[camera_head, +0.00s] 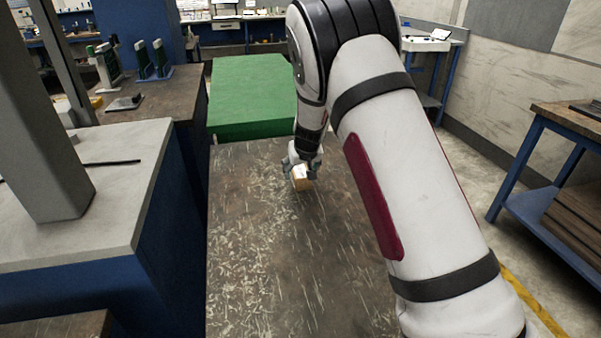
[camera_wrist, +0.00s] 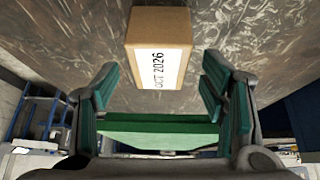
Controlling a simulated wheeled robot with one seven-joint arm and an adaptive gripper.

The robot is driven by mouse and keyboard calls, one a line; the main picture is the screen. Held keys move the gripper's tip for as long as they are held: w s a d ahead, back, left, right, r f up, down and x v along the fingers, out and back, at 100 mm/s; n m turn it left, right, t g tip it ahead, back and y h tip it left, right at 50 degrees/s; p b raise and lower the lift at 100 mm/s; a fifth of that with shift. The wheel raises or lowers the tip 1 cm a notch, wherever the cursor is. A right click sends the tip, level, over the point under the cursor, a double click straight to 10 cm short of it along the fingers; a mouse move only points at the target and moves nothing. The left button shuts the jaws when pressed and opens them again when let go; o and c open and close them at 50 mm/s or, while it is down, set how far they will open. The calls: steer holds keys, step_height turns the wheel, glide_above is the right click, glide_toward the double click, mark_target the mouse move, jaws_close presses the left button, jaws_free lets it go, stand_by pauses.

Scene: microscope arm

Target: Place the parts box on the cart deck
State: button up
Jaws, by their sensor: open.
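The parts box is a small brown cardboard box (camera_head: 300,182) with a white label, on the dark worn surface (camera_head: 270,250) in the head view. In the wrist view the box (camera_wrist: 158,25) shows at the top centre, its label reading "OCT 2026". My gripper (camera_head: 303,160) is right at the box in the head view and hides part of it. A flat green surface (camera_head: 250,90) lies beyond the worn one; I cannot tell which is the cart deck.
A grey-topped blue bench (camera_head: 90,215) with a thick grey post (camera_head: 40,120) stands at the left. A wooden-topped blue table (camera_head: 565,120) stands at the right. The worn surface is clear in front of the box.

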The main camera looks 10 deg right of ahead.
steer(key=v, duration=0.9)
steer(key=shift+r+p, duration=0.2)
steer(key=shift+p, duration=0.25)
steer(key=s+a+r+g+y, duration=0.1)
steer(key=s+r, duration=0.6)
steer(key=s, duration=0.5)
steer(key=s+a+r+g+y, duration=0.1)
steer(key=s+r+y, duration=0.1)
steer(key=s+r, duration=0.75)
steer(key=s+d+f+h, duration=0.1)
steer(key=s, duration=1.2)
steer(key=s+d+f+g+h, duration=0.1)
steer(key=s+f, duration=0.1)
steer(key=s, duration=1.1)
steer(key=shift+d+h, duration=0.3)
steer(key=shift+d, duration=0.1)
step_height(320, 180, up, 6)
steer(key=t+p, duration=0.1)
steer(key=p, duration=0.4)
steer(key=shift+r, duration=0.25)
